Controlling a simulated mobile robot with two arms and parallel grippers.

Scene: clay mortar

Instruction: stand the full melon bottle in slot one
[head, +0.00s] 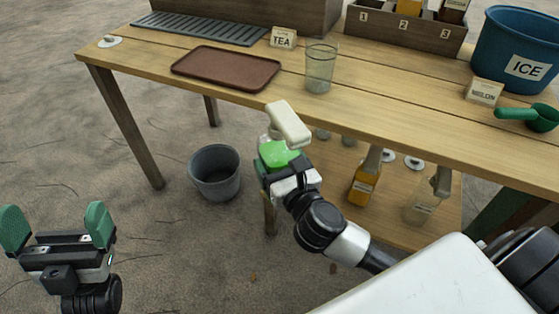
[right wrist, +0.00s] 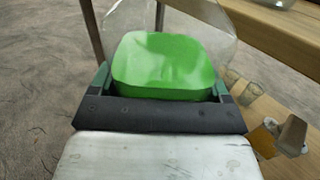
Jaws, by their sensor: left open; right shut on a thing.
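A clear bottle with green contents (head: 279,153) and a pale stopper is held in my right gripper (head: 284,172), in front of the table's front edge. Its stopper end points up in the head view. In the right wrist view the green (right wrist: 165,62) fills the space between the fingers, with clear wall around it. No label on it can be read. The slot rack (head: 403,34) stands at the back right, numbered 1, 2, 3. Slot 1 looks empty; slots 2 and 3 hold bottles. My left gripper (head: 57,228) is open and empty at lower left, away from the table.
On the table (head: 400,107) are a brown tray (head: 226,69), a glass (head: 320,68), a TEA card (head: 283,38), a MELON card (head: 484,91), a green scoop (head: 530,115) and a blue ICE bucket (head: 513,50). An orange bottle (head: 363,188) and a clear bottle (head: 421,207) stand below.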

